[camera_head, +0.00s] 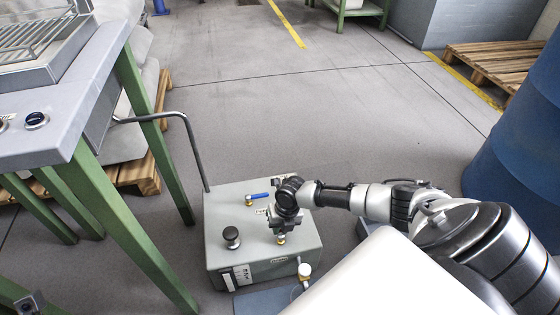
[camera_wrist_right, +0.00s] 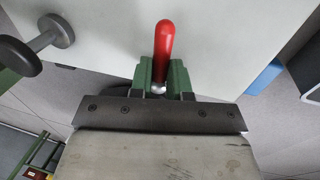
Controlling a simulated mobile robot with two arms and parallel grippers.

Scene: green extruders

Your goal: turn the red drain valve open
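The red drain valve handle (camera_wrist_right: 164,45) shows in the right wrist view, standing out between the two green fingers of my right gripper (camera_wrist_right: 161,75). The fingers sit close on both sides of it with little or no gap, and a bit of silver metal shows at its base. In the head view my right gripper (camera_head: 281,226) is over the front right of the grey box unit (camera_head: 222,208). A brass fitting (camera_head: 281,239) shows just below it; the red handle is hidden there. My left gripper is not in view.
The unit also carries a blue lever valve (camera_head: 258,196), a black knob (camera_head: 232,236) and a bent tube handle (camera_head: 190,135). A green-legged table (camera_head: 90,100) stands close on the left. A blue drum (camera_head: 520,140) is at right. The floor behind the unit is clear.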

